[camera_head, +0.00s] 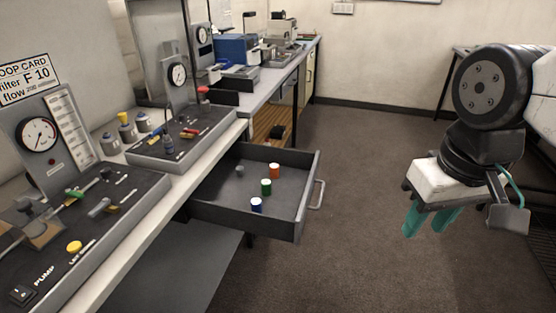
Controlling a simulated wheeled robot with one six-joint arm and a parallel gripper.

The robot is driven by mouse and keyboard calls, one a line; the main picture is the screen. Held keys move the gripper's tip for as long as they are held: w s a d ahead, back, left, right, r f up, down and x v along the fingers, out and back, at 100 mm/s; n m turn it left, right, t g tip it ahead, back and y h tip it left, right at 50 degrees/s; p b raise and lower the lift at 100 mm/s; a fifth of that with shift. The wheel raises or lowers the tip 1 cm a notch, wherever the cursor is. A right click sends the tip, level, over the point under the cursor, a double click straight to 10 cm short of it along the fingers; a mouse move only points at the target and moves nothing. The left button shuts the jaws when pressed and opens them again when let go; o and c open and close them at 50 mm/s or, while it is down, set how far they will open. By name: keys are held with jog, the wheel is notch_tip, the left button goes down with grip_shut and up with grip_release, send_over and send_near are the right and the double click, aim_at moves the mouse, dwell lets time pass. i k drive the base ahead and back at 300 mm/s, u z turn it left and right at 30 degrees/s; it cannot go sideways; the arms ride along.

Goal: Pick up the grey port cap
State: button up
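A small grey piece, which looks like the grey port cap (240,171), lies in the open drawer (222,212), towards its back left. It is too small to make out in detail. My gripper (428,222) hangs at the right of the view, above the floor and well to the right of the drawer. Its two teal fingers point down and stand apart with nothing visible between them. The gripper is open and does not touch the drawer or anything in it.
The drawer handle (317,195) sticks out rightward. A bench with gauge panels (178,140) runs along the left. The floor (350,160) between drawer and gripper is clear.

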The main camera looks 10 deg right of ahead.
aim_at(240, 169)
jog(key=z, duration=0.05)
jog(key=i, duration=1.05)
jog(key=u, duration=0.7)
